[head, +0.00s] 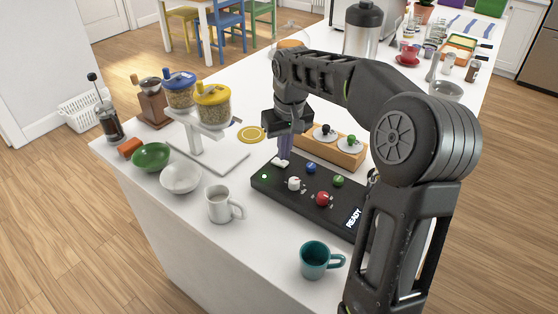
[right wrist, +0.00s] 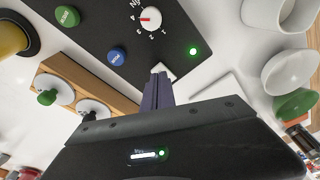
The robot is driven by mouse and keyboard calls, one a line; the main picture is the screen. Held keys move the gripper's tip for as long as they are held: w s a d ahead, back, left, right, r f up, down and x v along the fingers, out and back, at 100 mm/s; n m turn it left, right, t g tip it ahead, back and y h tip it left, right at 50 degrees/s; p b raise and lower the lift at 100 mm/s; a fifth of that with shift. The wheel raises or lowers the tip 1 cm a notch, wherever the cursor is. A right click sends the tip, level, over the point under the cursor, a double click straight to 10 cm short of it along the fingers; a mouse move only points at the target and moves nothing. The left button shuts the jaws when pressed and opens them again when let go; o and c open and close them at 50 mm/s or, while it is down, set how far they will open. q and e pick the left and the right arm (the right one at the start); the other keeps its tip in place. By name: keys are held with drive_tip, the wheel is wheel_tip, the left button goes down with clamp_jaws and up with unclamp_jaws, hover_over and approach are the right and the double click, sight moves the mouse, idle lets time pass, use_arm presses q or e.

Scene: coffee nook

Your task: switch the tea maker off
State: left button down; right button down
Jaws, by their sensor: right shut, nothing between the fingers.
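A black control panel (head: 307,198) lies on the white counter. I take it as the tea maker's, though no label says so. It carries a white switch (head: 279,163), a white dial (head: 294,183), a blue knob, a green knob, a red knob and a READY display (head: 353,218). A small green light (head: 264,176) glows; it also glows in the right wrist view (right wrist: 193,51). My right gripper (head: 284,157) is shut and empty, pointing down at the white switch. In the right wrist view its fingertips (right wrist: 159,78) partly cover the switch (right wrist: 163,69); contact is unclear.
A wooden stand (head: 332,150) with small knobs is just behind the panel. A grey mug (head: 221,205) and a teal mug (head: 315,260) stand in front. Bowls and a dispenser with two jars (head: 213,105) are to the left.

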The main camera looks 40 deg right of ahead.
sight(284, 163)
drive_tip(key=shift+f+b, duration=0.65)
drive_tip(key=shift+f, duration=0.25)
idle(0.7)
wheel_tip(284, 163, up, 7)
drive_tip(key=p, duration=0.6)
drive_tip(key=shift+r, duration=0.1)
idle(0.7)
